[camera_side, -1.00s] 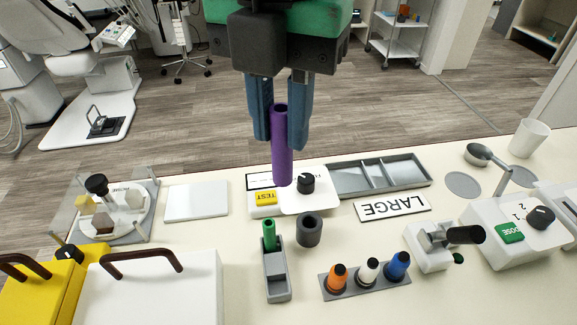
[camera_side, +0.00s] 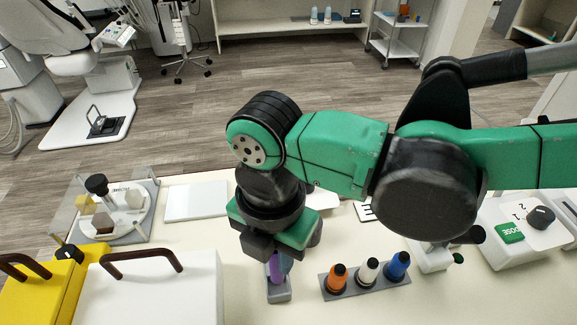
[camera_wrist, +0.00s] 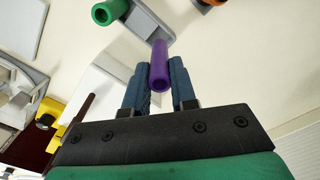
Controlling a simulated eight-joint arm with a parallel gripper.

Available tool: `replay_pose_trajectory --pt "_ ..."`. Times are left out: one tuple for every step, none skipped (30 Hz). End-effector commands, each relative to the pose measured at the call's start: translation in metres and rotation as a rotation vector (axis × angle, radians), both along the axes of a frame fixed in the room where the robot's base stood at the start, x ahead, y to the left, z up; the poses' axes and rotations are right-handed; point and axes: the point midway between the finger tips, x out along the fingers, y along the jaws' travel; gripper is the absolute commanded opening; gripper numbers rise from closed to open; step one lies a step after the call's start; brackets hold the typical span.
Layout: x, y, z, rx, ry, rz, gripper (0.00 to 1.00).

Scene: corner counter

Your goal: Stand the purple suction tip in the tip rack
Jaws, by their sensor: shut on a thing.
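My gripper (camera_wrist: 159,76) is shut on the purple suction tip (camera_wrist: 160,66), its open end facing the wrist camera. In the side view the purple tip (camera_side: 275,268) shows below my gripper, over the near part of the grey tip rack (camera_side: 279,296). The tip rack (camera_wrist: 150,24) also shows in the wrist view, with a green tip (camera_wrist: 112,11) standing at its other end. The purple tip's far end lies at or near the rack's end; I cannot tell whether it is inside. My arm hides the rack's back and the green tip in the side view.
A holder with orange (camera_side: 336,277), white (camera_side: 368,271) and blue (camera_side: 398,264) bottles stands close to the right of the rack. A white box (camera_side: 150,287) with a brown handle stands to the left. Open counter lies between box and rack.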

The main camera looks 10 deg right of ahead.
Motion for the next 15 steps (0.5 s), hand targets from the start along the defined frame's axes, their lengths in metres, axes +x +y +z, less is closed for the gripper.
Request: replay_pose_trajectory --pt "0.000 0.000 -0.004 0.000 0.000 0.000 0.00" --pt "0.000 0.000 -0.007 0.000 0.000 0.000 0.00" --pt "0.000 0.000 -0.013 0.000 0.000 0.000 0.00" --pt "0.000 0.000 -0.018 0.000 0.000 0.000 0.00" --pt "0.000 0.000 -0.022 0.000 0.000 0.000 0.00" --pt "0.000 0.000 -0.028 0.000 0.000 0.000 0.00" --pt "0.000 0.000 -0.031 0.000 0.000 0.000 0.00" --pt "0.000 0.000 -0.034 0.000 0.000 0.000 0.00" --pt "0.000 0.000 -0.036 0.000 0.000 0.000 0.00" --pt "0.000 0.000 -0.037 0.000 0.000 0.000 0.00" --pt "0.000 0.000 -0.037 0.000 0.000 0.000 0.00" --pt "0.000 0.000 -0.037 0.000 0.000 0.000 0.00" --pt "0.000 0.000 -0.037 0.000 0.000 0.000 0.00" --pt "0.000 0.000 -0.037 0.000 0.000 0.000 0.00" --pt "0.000 0.000 -0.037 0.000 0.000 0.000 0.00"
